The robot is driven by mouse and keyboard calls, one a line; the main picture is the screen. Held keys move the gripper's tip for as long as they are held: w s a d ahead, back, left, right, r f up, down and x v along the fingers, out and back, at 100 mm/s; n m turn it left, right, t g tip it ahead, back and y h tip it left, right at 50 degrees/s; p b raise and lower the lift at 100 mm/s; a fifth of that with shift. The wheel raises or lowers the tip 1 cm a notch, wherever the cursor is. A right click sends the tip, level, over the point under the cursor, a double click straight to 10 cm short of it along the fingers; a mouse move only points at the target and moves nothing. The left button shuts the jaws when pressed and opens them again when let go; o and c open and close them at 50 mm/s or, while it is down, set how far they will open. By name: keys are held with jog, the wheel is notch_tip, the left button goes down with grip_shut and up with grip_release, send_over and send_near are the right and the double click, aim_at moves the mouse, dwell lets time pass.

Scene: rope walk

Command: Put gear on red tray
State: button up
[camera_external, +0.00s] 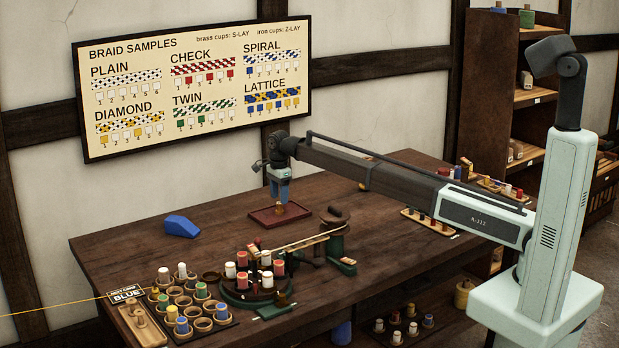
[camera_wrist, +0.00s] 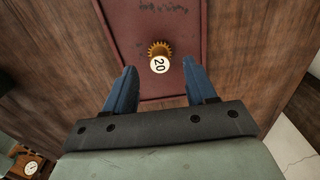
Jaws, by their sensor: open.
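The gear (camera_wrist: 160,49) is a small brass toothed wheel with a pale round face marked "20". In the wrist view it lies over the dark red tray (camera_wrist: 150,25) and appears to rest on it. My gripper (camera_wrist: 158,68) is open, with its two blue fingers apart and the gear showing just beyond the gap between their tips. In the external view my gripper (camera_external: 279,203) points down just above the red tray (camera_external: 262,218) at the table's back middle. A small brassy spot under the fingers is too small to make out clearly there.
A blue block (camera_external: 181,227) lies left of the tray. In front stand a braiding stand (camera_external: 256,290) with red and white bobbins and a wooden arm, and a rack of cups (camera_external: 190,310). A bobbin tray (camera_external: 428,222) lies to the right. Table around the tray's left is clear.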

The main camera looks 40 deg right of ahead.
notch_tip(320, 180, up, 8)
jog(key=shift+f, duration=0.15)
dwell(0.4)
